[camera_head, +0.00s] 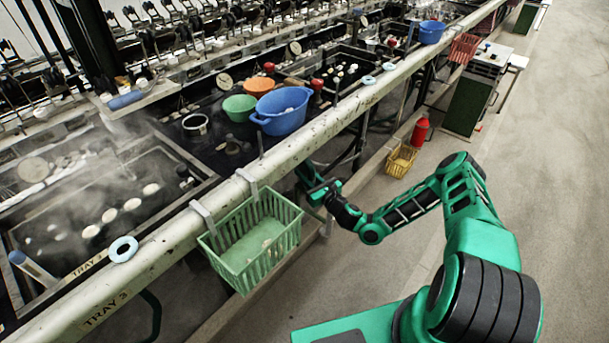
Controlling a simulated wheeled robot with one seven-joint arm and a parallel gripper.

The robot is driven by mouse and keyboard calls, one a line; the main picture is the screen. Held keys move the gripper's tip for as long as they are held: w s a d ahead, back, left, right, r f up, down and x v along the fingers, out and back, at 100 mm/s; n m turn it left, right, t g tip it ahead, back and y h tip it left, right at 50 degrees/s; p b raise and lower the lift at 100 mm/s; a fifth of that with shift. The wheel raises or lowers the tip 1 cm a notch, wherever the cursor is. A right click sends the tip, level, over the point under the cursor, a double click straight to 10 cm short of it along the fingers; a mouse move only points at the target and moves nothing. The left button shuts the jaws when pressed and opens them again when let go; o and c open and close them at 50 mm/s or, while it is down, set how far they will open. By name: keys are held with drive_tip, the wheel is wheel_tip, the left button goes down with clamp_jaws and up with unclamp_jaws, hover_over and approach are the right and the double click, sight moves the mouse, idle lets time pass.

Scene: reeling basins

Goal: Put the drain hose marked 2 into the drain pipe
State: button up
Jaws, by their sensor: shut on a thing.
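My gripper (318,190) is low beside the basin bench, just right of the green basket and below the long rail. It is shut on what looks like a dark green drain hose (306,174), small and partly hidden by the jaws and the bench's shadow. I cannot read a number 2 on it. Another dark green hose (152,312) hangs under the basin marked TRAY 3 at the lower left. A long pale pipe-like strip (262,283) runs low along the foot of the bench. I cannot tell whether it is the drain pipe, and no opening is clear.
The green basket (272,259) hangs from the rail (218,197) close left of my gripper. A yellow basket (401,161) and a red extinguisher (420,131) stand beyond it. A blue tub (284,112) sits on the bench. The floor at right is clear.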

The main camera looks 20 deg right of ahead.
sight(305, 163)
drive_tip(key=shift+r, duration=2.4)
drive_tip(key=w+d, duration=0.4)
drive_tip(key=d, duration=0.1)
drive_tip(key=shift+d, duration=0.2)
idle(0.5)
drive_tip(key=shift+f, duration=2.5)
drive_tip(key=shift+s, duration=0.1)
